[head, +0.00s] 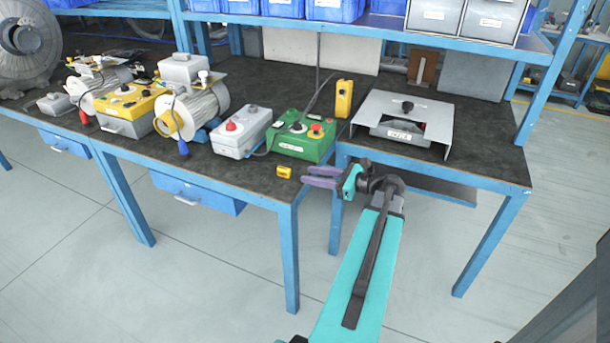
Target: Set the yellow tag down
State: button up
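A small yellow tag (284,172) with a dark mark on it is at the front edge of the dark bench top, below the green control box. It appears to rest on the bench. My gripper (306,175) is just right of the tag in the picture, its purple fingers pointing left toward it. A small gap shows between the fingertips and the tag. The fingers look apart, with nothing seen between them.
The green control box (302,148) with knobs stands behind the tag. A grey box with a red button (241,134) is to its left. A yellow upright block (344,98) and a grey metal cover (441,108) stand behind my gripper. Bare bench shows left of the tag.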

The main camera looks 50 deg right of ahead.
jog(key=shift+s+d, duration=0.1)
jog(key=shift+s, duration=0.35)
dwell(0.5)
